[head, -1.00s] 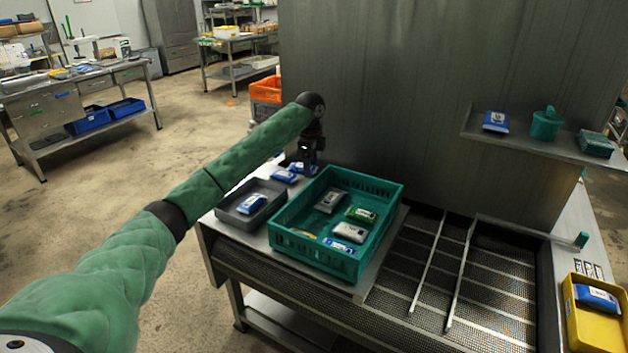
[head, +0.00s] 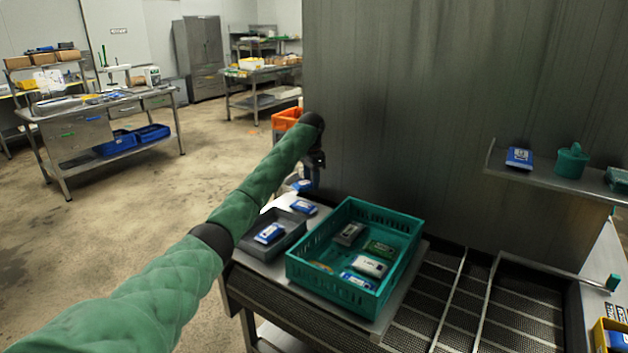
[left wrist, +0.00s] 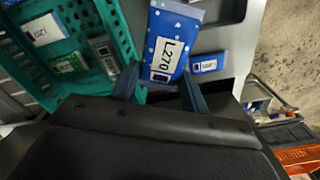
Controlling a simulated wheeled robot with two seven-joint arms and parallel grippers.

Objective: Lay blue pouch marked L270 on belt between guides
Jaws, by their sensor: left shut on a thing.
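The blue pouch marked L270 (left wrist: 170,42) shows large in the left wrist view, white dots and a white label on it. My left gripper (left wrist: 160,88) is shut on it. In the head view the gripper (head: 312,168) is at the far end of the steel table, behind the green crate, and the held pouch (head: 303,185) shows small below it, apparently clear of the table. The mesh belt (head: 465,312) lies right of the crate, with two thin metal guides (head: 487,305) running along it. My right gripper is not in view.
The green crate (head: 295,268) with several pouches stands between gripper and belt. A grey tray (head: 290,240) holds a blue pouch; another blue pouch (head: 303,207) lies behind it. A tall steel wall (head: 400,130) rises behind, with a shelf (head: 550,182) at right.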

